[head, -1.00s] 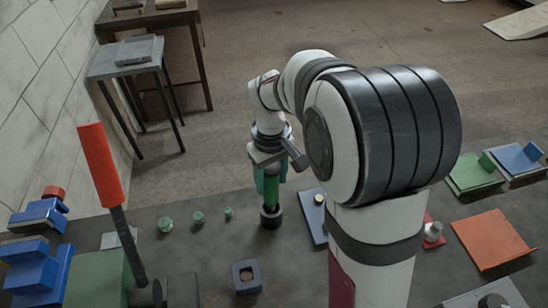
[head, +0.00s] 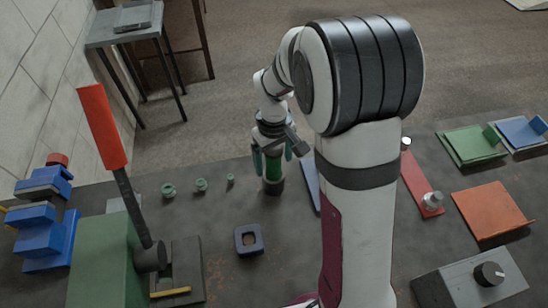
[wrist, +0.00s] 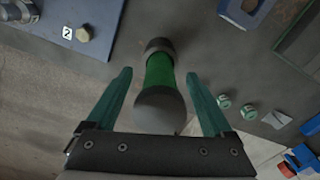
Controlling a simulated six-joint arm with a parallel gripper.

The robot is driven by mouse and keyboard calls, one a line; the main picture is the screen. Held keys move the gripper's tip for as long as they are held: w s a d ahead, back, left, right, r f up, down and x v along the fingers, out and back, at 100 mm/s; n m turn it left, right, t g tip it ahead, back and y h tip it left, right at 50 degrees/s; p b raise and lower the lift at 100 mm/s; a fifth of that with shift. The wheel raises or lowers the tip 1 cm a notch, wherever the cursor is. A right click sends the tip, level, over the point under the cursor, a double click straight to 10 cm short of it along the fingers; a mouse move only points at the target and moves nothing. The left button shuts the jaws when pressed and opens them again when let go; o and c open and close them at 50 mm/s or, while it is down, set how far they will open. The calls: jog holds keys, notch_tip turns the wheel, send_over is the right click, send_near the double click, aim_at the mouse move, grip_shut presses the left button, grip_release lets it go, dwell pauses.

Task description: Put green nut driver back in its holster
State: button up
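The green nut driver (head: 274,168) stands upright on the bench, with a green grip and dark ends. In the wrist view the driver (wrist: 159,72) lies between my two spread green fingers, with visible gaps on both sides. My gripper (wrist: 158,76) is open and above it. In the head view my gripper (head: 272,158) comes down from above around the driver's upper part. A dark blue square block with a round opening (head: 240,241) sits nearer on the bench; I cannot tell whether it is the holster. The driver's tip is hidden.
Several small green nuts (head: 201,184) lie left of the driver. A blue plate (head: 308,181) is close on its right, partly behind my arm. A green machine with a red-handled lever (head: 104,125) rises at left. Red and orange plates (head: 491,214) lie at right.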

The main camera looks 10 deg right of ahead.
notch_tip(320, 180, up, 12)
jog(key=shift+f, duration=0.1)
jog(key=s+a+m+y, duration=0.1)
jog(key=s+m, duration=0.8)
jog(key=s, duration=1.5)
jog(key=shift+a+f+y, duration=0.35)
jog(key=shift+a+y, duration=0.05)
jog(key=shift+a, duration=0.4)
jog(key=shift+w, duration=0.15)
jog(key=shift+c, duration=0.2)
